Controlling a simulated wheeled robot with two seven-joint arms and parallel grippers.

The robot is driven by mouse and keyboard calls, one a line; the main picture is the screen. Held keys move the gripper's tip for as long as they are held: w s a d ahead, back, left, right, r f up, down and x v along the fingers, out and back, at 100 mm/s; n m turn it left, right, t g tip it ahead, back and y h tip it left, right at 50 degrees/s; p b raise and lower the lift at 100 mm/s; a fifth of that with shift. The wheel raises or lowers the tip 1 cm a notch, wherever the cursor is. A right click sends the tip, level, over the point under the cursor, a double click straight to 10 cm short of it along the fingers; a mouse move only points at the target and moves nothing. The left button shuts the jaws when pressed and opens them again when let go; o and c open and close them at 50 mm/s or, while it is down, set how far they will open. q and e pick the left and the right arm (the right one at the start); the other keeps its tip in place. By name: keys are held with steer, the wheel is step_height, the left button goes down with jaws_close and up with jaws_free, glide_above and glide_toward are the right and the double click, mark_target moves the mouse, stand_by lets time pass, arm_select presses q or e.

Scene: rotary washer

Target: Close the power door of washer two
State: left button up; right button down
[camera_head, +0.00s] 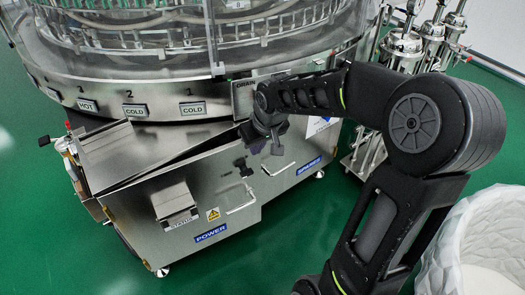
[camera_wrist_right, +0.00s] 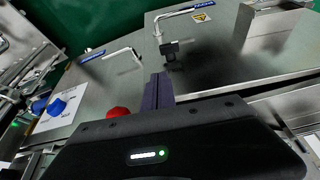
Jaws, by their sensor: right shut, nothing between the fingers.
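The washer (camera_head: 190,80) is a round steel machine with a clear cover. Its power door (camera_head: 165,240) is a steel front panel with a blue POWER label, a bar handle (camera_head: 243,197) and a black latch (camera_head: 243,167). A slanted gap shows behind its top edge, so it looks ajar; how far is hard to tell. My right gripper (camera_head: 272,138) is above and right of the latch, near the panel's top edge. Its dark fingers (camera_wrist_right: 158,92) are shut and empty in the right wrist view, near the latch (camera_wrist_right: 168,48); contact with the panel is unclear. My left gripper is out of view.
A second blue-labelled panel (camera_head: 300,155) with a bar handle adjoins on the right. A status box (camera_head: 175,203) juts from the power door. Steel filter housings (camera_head: 400,45) stand at the back right. A white ribbed bin (camera_head: 485,235) is at lower right. Green floor lies in front.

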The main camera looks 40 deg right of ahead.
steer(key=shift+w+d, duration=0.1)
steer(key=shift+w, duration=0.75)
steer(key=shift+w+r, duration=0.1)
steer(key=w+p, duration=0.1)
steer(key=w, duration=0.1)
steer(key=shift+w+d+n+p, duration=0.2)
steer(key=shift+w+n+p, duration=0.15)
steer(key=shift+w+n, duration=0.05)
steer(key=shift+w, duration=0.15)
